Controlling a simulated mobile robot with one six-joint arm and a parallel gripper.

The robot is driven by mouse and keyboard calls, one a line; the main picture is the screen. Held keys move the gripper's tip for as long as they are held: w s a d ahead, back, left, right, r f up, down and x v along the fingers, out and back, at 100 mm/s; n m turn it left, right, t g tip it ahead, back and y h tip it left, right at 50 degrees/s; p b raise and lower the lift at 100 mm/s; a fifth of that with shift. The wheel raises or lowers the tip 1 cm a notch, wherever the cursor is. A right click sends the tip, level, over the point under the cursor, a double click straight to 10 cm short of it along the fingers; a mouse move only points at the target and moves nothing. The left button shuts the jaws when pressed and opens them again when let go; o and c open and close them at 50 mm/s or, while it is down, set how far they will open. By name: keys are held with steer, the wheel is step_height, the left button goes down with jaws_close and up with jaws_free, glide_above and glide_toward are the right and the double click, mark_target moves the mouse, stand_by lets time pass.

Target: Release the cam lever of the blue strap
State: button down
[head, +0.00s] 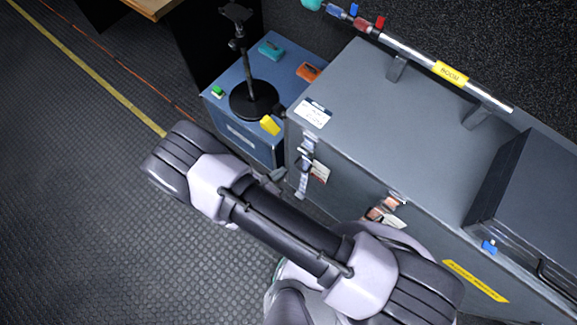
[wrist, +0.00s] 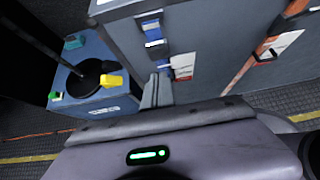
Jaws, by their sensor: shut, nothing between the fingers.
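The blue strap (head: 307,150) runs down the front of the large grey case near its left corner. In the wrist view the strap (wrist: 152,28) shows blue webbing with a pale metal buckle or lever part, and a white and red tag (wrist: 182,66) hangs beside it. Whether the cam lever is open or closed is too small to tell. My gripper (wrist: 158,90) is shut and empty, its fingers pointing at the lower part of the strap; contact cannot be told. In the head view my gripper (head: 275,177) is mostly hidden behind my wrist, left of the strap.
An orange strap (head: 383,208) with its own tag sits further right on the grey case (head: 350,90). A blue case (head: 283,52) on the left carries a black stand, a yellow block (head: 270,125) and small clips. A boom pole (head: 420,58) lies along the top. Floor at left is clear.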

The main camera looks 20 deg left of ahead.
steer(key=shift+v, duration=1.6)
steer(key=shift+w+r, duration=0.1)
